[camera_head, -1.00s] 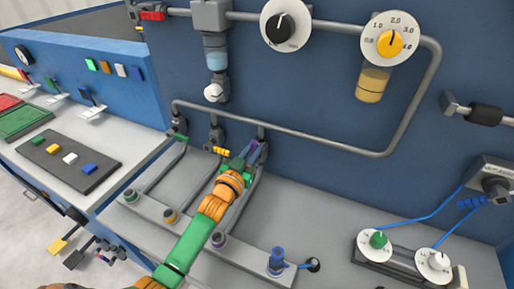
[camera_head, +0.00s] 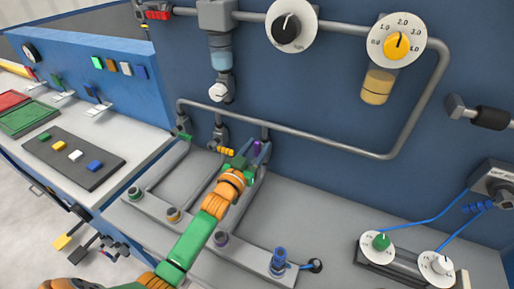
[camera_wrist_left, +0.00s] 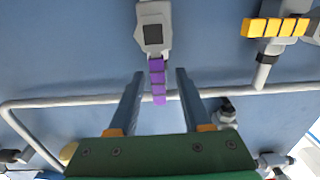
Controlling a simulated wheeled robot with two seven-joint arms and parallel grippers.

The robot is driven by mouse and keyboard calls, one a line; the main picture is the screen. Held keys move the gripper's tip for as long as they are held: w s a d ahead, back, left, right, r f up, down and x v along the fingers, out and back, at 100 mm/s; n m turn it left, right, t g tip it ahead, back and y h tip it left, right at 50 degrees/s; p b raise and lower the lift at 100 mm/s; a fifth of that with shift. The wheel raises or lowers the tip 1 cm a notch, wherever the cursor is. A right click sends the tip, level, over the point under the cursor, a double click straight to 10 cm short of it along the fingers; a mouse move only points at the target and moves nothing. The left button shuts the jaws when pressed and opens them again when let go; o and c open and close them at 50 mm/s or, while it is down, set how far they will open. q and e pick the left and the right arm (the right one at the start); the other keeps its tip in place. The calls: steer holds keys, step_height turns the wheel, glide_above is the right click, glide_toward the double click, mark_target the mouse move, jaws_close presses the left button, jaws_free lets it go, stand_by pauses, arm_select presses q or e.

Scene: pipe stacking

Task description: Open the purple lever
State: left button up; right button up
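The purple lever (camera_head: 257,148) is on a grey valve at the end of the wall pipe, low on the blue wall. In the left wrist view the purple lever (camera_wrist_left: 157,80) hangs down from its grey valve body (camera_wrist_left: 154,30). My left gripper (camera_head: 252,160) is at the lever, and its arm partly hides the pipe below. In the left wrist view my left gripper's fingers (camera_wrist_left: 155,85) are apart. The lever's lower end is between them, with a gap on each side. My right gripper is not in view.
A yellow-orange lever (camera_head: 226,151) and a green lever (camera_head: 184,136) are on valves just to the left. The grey wall pipe (camera_head: 330,147) runs above the bench. The grey bench (camera_head: 335,220) has free room to the right of my arm.

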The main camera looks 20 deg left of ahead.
arm_select(q)
steer(key=s, duration=0.7)
steer(key=shift+a, duration=0.1)
